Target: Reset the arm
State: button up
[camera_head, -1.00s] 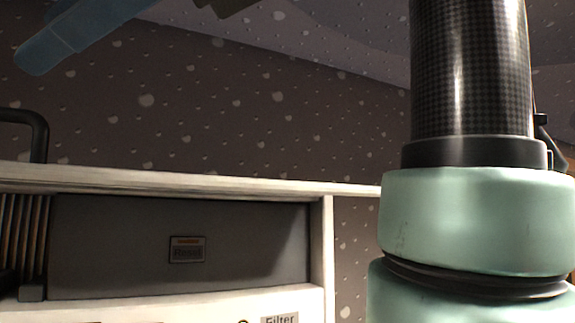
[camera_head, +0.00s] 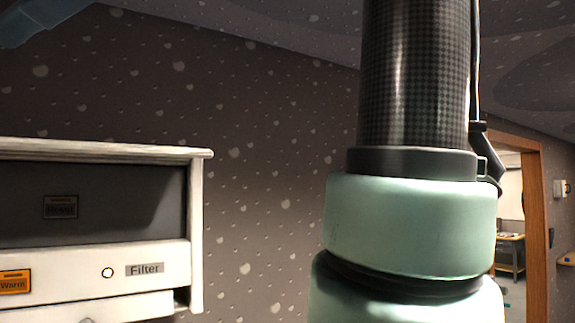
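My arm (camera_head: 412,215) stands large on the right in the head view, with a dark checked tube above pale green joint housings. Its far end is out of frame, and I do not make out my gripper. A blue rounded piece (camera_head: 45,18) enters at the top left corner; I cannot tell what it belongs to.
A white cabinet (camera_head: 195,235) stands at the left, with a dark recessed panel, a small blurred plate (camera_head: 60,207), an orange "Warm" label (camera_head: 14,282) and a "Filter" label (camera_head: 145,269). A wooden door frame (camera_head: 536,225) opens at the right. Bare speckled wall shows between cabinet and arm.

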jog(key=w+a+f+t+b, duration=0.25)
jog(key=w+f+t, duration=0.2)
jog(key=w, duration=0.35)
jog(key=w+d+f+n+t+h+b, duration=0.2)
jog(key=w+d+f+t+b, duration=0.1)
jog(key=w+d+f+t, duration=0.5)
jog(key=s+d+f+n+t+h+b, duration=0.3)
jog(key=s+d+f+t+h+b, duration=0.2)
jog(key=s+f+t+h, duration=0.6)
jog(key=d+f+h, duration=0.1)
jog(key=d, duration=0.1)
jog(key=shift+s+d+f+n+h, duration=0.25)
jog(key=shift+d+f+n+h, duration=0.05)
jog(key=shift+f+n+h, duration=0.1)
